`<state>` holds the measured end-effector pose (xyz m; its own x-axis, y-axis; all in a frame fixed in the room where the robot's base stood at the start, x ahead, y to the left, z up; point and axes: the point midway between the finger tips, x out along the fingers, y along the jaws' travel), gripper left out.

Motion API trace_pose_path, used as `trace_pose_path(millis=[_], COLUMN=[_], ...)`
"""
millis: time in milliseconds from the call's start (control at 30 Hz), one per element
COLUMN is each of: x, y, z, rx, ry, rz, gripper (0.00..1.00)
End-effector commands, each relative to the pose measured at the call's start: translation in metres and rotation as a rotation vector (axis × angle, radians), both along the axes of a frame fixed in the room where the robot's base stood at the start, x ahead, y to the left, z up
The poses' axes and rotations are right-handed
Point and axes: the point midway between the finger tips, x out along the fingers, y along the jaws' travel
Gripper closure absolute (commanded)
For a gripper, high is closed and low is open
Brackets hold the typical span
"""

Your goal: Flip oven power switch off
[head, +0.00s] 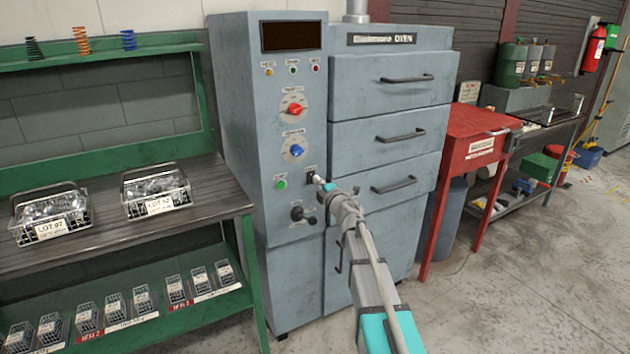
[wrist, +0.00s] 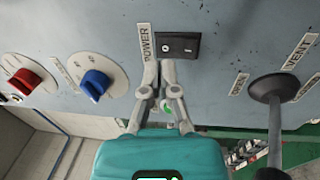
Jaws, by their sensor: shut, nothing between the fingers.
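The oven (head: 268,120) is a tall grey-blue cabinet with a control panel on its left front. Its power switch (wrist: 178,45) is a small black rocker beside a POWER label in the wrist view. My gripper (wrist: 159,70) is shut and empty, with its fingertips close to the near edge of the switch. I cannot tell whether they touch it. In the head view my gripper (head: 318,181) is at the panel's right edge and partly covers the switch (head: 309,172). Which side of the rocker is pressed in is not clear.
A black vent lever (wrist: 275,90) sticks out to the right of the switch in the wrist view. A blue knob (wrist: 95,84) and a red knob (wrist: 24,81) lie to the left. A green workbench (head: 130,217) stands left of the oven, a red cabinet (head: 478,122) right.

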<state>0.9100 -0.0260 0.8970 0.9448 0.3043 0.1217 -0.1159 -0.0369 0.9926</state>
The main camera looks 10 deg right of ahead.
Motion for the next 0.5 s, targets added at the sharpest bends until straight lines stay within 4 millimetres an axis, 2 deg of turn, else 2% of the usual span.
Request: trace_pose_path(millis=[500], x=[-0.081], y=[-0.026], z=[0.012], rx=[0.0], ry=[0.0], rz=[-0.002], gripper=[1.0])
